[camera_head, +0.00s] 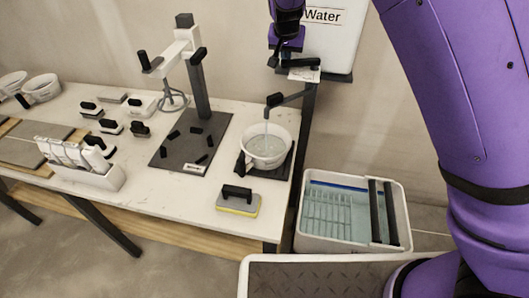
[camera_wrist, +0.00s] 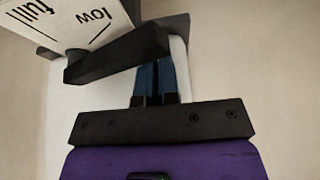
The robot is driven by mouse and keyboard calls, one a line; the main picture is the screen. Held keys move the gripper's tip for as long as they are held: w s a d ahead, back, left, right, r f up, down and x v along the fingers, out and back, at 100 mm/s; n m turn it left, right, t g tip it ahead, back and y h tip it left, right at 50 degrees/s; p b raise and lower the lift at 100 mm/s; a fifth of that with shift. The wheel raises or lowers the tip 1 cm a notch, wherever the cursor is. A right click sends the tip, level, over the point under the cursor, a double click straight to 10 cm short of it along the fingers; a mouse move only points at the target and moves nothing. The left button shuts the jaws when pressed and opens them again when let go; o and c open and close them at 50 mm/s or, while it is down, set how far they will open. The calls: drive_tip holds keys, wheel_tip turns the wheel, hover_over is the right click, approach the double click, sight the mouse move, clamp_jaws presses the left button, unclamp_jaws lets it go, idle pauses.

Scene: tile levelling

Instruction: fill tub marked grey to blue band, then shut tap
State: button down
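A white tub (camera_head: 278,158) stands on a dark base at the bench's right end, with water in it. A thin stream falls into it from the dark tap spout (camera_head: 284,98), so the tap is running. I cannot make out a grey mark or a blue band on this tub. My gripper (camera_head: 276,60) is up by the water tank, above the spout. In the wrist view its fingers (camera_wrist: 155,80) are close together with nothing seen between them. The black tap lever (camera_wrist: 115,55) crosses just in front of the fingertips; I cannot tell whether they touch.
The white water tank (camera_head: 335,35) is behind my gripper, with a "low/full" label (camera_wrist: 70,20) in the wrist view. A mixer stand (camera_head: 198,85), a yellow sponge float (camera_head: 238,201) and several black-handled tools are on the bench. A wash bin (camera_head: 300,243) stands right of it.

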sight(292, 61)
drive_tip(key=shift+w+r, duration=0.15)
drive_tip(key=shift+r, duration=0.75)
drive_tip(key=shift+w+r, duration=0.1)
drive_tip(key=shift+r, duration=0.8)
drive_tip(key=shift+s, duration=0.15)
drive_tip(key=shift+s+d, duration=0.2)
drive_tip(key=shift+s, duration=0.75)
drive_tip(key=shift+s+d, duration=0.15)
drive_tip(key=shift+s, duration=0.8)
drive_tip(key=shift+s+d, duration=0.2)
drive_tip(key=shift+s, duration=0.75)
